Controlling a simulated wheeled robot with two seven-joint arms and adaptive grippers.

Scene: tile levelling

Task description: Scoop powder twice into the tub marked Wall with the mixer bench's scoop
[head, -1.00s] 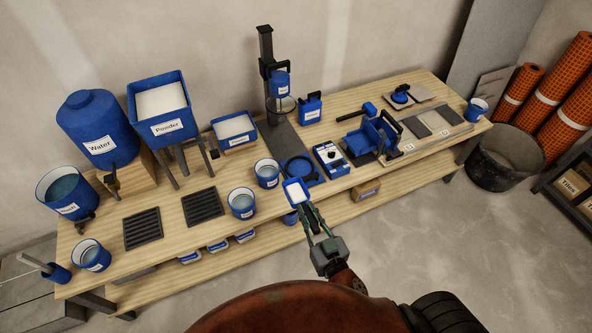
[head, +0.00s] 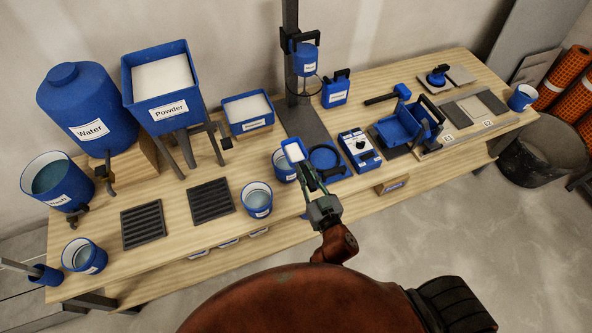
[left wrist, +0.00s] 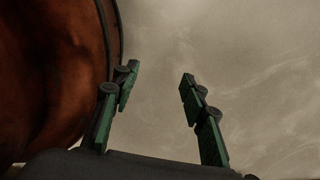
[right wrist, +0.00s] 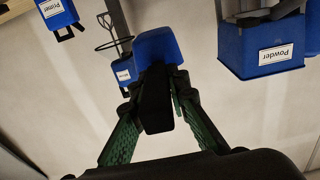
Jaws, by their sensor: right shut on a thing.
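My right gripper (head: 313,188) is shut on the black handle of the blue scoop (head: 294,151). White powder fills the scoop, which is held up near a small tub (head: 283,170) and partly hides it. In the right wrist view the scoop's blue underside (right wrist: 157,45) and handle show between the fingers (right wrist: 158,95). A second small tub (head: 257,200) stands nearer the bench's front edge, and a third (head: 84,255) at the left end. Their labels are too small to read, so I cannot tell which is Wall. My left gripper (left wrist: 160,85) is open and empty, over bare floor.
The Powder hopper (head: 160,95) and a low Powder tray (head: 248,113) stand at the back.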

